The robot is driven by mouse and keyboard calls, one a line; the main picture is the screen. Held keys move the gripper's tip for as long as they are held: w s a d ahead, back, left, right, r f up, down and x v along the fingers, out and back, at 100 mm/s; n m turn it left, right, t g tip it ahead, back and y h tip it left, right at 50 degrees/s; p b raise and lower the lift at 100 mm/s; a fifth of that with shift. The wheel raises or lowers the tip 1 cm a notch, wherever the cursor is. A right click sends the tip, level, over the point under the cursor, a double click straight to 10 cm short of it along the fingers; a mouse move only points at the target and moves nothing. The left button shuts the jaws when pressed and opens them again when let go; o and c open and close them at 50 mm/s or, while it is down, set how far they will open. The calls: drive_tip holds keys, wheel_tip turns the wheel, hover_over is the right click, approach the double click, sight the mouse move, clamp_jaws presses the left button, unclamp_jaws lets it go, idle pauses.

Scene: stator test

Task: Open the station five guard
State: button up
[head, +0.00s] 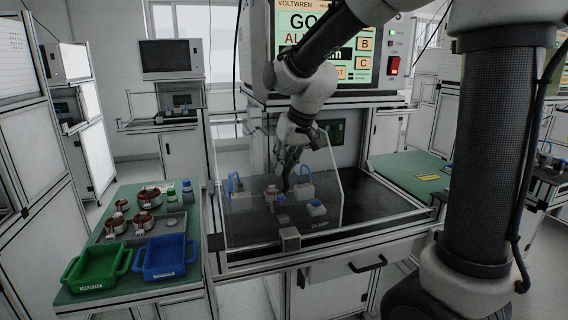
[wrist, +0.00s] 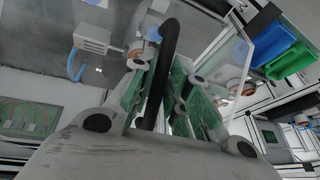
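The clear guard (head: 242,150) stands over the bench of the station in front of me, its slanted side edge showing to the right. Through it I see the clamp fixture with blue hoses.
A green bin (head: 97,265) and a blue bin (head: 165,257) stand on the left table beside several copper-wound stators (head: 146,200). A green mat (head: 410,172) lies on the right bench. A large control screen (head: 325,45) stands above the station.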

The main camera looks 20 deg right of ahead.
clamp_jaws()
drive_tip(key=shift+d, duration=0.1)
drive_tip(key=d, duration=3.4)
drive_tip(key=o, duration=0.6)
unclamp_jaws()
drive_tip(key=shift+a, duration=0.1)
drive_tip(key=shift+r, duration=0.1)
